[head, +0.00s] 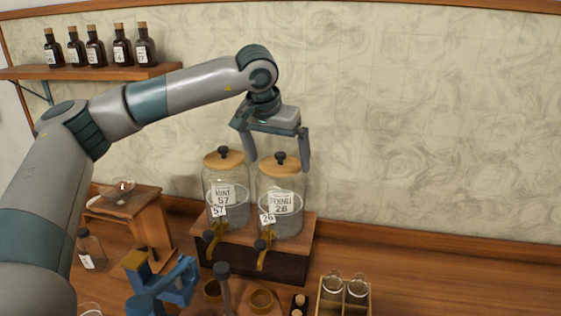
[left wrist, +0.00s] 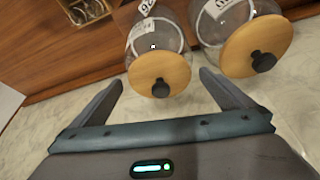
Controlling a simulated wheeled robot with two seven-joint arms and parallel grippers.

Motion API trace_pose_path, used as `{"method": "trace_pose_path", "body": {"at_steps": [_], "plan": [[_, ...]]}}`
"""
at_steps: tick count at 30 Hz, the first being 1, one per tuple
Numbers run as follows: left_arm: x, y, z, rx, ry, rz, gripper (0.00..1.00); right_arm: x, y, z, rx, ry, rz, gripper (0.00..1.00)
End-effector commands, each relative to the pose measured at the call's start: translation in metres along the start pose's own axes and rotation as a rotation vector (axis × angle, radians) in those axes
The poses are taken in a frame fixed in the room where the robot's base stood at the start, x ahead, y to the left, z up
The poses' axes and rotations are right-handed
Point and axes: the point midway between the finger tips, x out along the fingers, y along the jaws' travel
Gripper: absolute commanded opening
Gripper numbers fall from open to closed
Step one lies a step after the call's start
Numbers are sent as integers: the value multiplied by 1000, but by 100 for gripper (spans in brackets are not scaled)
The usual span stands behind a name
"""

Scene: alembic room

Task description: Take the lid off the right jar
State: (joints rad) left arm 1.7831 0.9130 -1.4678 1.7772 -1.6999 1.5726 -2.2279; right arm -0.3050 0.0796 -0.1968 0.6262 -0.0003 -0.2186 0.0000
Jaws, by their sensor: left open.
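The right jar (head: 281,213) is clear glass with a label reading 26, and stands on a wooden stand beside the left jar (head: 226,200). Its round wooden lid (head: 288,170) with a dark knob (head: 280,158) is on. My left gripper (head: 279,164) is open and empty, pointing down at the right jar's lid, with one finger to each side of the knob in the head view. In the left wrist view, that lid (left wrist: 160,70) shows beyond and between the open fingers, apparently clear of them. The left jar's lid (left wrist: 250,45) is on too. My right gripper is out of view.
The left jar stands close to the right one. Brass taps (head: 262,260) stick out in front. A small crate with glass jars (head: 344,298) is at the lower right, and a blue apparatus (head: 178,282) at the lower left. Bottles stand on a wall shelf (head: 100,71).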

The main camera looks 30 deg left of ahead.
Motion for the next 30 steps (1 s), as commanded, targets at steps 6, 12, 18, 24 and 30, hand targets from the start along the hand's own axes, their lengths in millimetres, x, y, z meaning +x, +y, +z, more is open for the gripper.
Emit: {"method": "trace_pose_path", "body": {"at_steps": [6,12,18,24,30], "plan": [[7,0,0,0,1,1,100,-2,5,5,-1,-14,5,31],[7,0,0,0,1,1,100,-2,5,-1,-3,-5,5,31],[7,0,0,0,1,1,98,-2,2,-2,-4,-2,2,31],[7,0,0,0,1,1,59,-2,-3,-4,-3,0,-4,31],[7,0,0,0,2,1,59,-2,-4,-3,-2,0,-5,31]]}}
